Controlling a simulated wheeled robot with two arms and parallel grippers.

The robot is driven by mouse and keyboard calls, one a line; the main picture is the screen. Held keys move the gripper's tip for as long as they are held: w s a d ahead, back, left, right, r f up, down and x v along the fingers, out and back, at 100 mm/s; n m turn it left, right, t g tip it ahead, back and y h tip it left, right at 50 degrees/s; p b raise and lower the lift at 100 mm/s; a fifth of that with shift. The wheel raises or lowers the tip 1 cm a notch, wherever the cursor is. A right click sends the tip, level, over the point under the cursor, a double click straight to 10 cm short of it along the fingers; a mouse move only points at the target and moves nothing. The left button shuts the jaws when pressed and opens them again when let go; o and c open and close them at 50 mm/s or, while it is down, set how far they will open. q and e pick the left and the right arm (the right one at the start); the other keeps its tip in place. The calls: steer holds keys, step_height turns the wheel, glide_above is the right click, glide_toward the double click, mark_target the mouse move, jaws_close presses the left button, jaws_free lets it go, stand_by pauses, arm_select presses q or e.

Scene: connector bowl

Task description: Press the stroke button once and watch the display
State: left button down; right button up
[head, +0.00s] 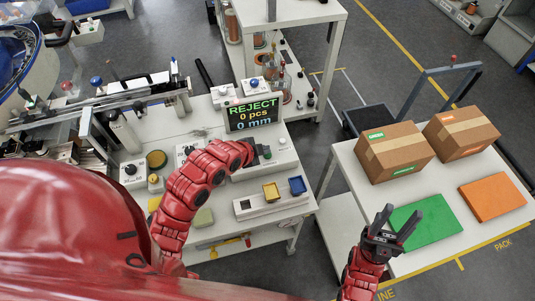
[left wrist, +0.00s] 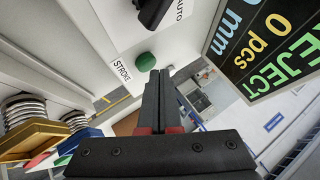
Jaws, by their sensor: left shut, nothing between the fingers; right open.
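The display (head: 254,113) reads "REJECT", "0 pcs" and "0 mm"; it also shows in the left wrist view (left wrist: 262,50). The stroke button (left wrist: 145,61) is a round green cap beside a "STROKE" label (left wrist: 122,71) on a white control box (head: 284,157). My left gripper (head: 258,153) is over this box, below the display. In the left wrist view its shut, empty fingers (left wrist: 158,75) point towards the green button, their tips close beside it. I cannot tell whether they touch. My right gripper (head: 389,225) is open and empty above the right table's near edge.
A black knob (left wrist: 152,12) by an "AUTO" label sits beside the button. The right table holds two cartons (head: 395,152) (head: 461,130), a green mat (head: 422,222) and an orange mat (head: 492,197).

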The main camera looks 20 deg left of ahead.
mark_target(265, 156)
arm_select(q)
steer(key=shift+f+b, duration=0.4)
steer(key=shift+f, duration=0.25)
stand_by(0.7)
steer(key=shift+r, duration=0.1)
steer(key=shift+r+p, duration=0.55)
steer(key=shift+r, duration=0.3)
steer(key=shift+r, duration=0.15)
steer(key=shift+r+p, duration=1.5)
steer(key=shift+r, duration=0.9)
steer(key=shift+w, duration=0.1)
